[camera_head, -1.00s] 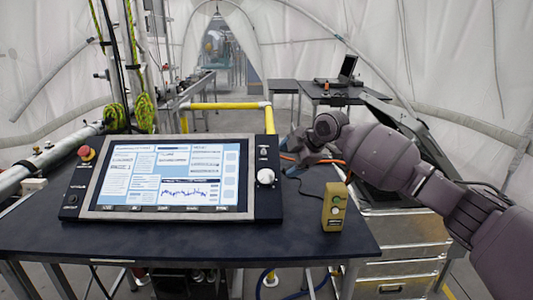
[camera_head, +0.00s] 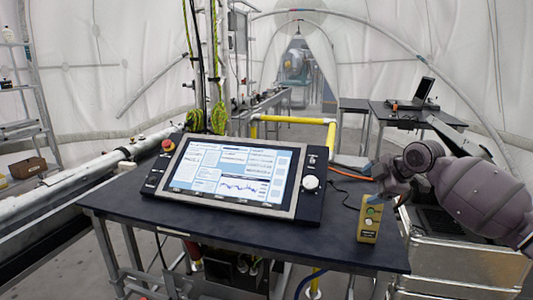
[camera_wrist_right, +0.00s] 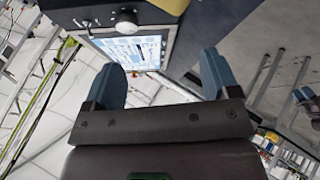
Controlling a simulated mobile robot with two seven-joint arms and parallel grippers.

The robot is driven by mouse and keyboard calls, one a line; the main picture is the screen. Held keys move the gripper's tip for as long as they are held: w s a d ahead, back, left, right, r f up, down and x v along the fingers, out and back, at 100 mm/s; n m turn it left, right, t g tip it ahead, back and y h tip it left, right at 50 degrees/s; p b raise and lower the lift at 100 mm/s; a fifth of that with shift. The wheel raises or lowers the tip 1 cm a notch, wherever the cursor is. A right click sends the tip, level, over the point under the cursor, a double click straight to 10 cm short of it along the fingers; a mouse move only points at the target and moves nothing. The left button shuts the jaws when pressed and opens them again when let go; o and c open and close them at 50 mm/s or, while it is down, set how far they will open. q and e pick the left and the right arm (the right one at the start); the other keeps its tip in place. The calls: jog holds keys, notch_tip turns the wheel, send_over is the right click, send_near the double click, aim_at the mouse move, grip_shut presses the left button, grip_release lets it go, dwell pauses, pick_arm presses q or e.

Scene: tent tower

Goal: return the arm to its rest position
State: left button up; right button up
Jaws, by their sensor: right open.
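My right gripper (camera_head: 384,192) is beside the top of the small yellow box in the head view, partly overlapping it; whether they touch is unclear. In the right wrist view, its two blue fingers (camera_wrist_right: 160,78) stand wide apart with nothing held between them. My right arm comes in from the right edge, bent over the metal cases. My left gripper is in neither view.
A tilted touchscreen panel (camera_head: 233,174) with a red button and white knob lies on the dark table (camera_head: 270,236). The yellow box (camera_head: 370,220) stands near the table's right edge. Metal cases (camera_head: 463,258) are on the right. Yellow railing (camera_head: 290,119) stands behind.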

jog(key=w+a+r+m+t, duration=0.1)
jog(key=a+r+m+t, duration=0.2)
jog(key=r+m+t, duration=0.2)
jog(key=s+a+f+m+t+y, duration=0.1)
jog(key=s+a+f+m, duration=0.1)
jog(key=s+f, duration=0.3)
jog(key=s+a+f+m+t, duration=0.2)
jog(key=f, duration=0.5)
jog(key=s+d+f+m+g+h, duration=0.1)
jog(key=s+d+f+m+h, duration=0.1)
jog(key=s+f, duration=0.7)
jog(key=s+d+f+m+g+h, duration=0.1)
jog(key=s+f+m, duration=0.3)
jog(key=s+f, duration=0.6)
jog(key=s+d+f+m+g+h, duration=0.1)
jog(key=s+d+f+m+h, duration=0.2)
jog(key=s+f, duration=0.7)
jog(key=s, duration=0.7)
jog(key=shift+s+d+g, duration=0.25)
jog(key=shift+d+g, duration=0.05)
jog(key=shift+d, duration=0.05)
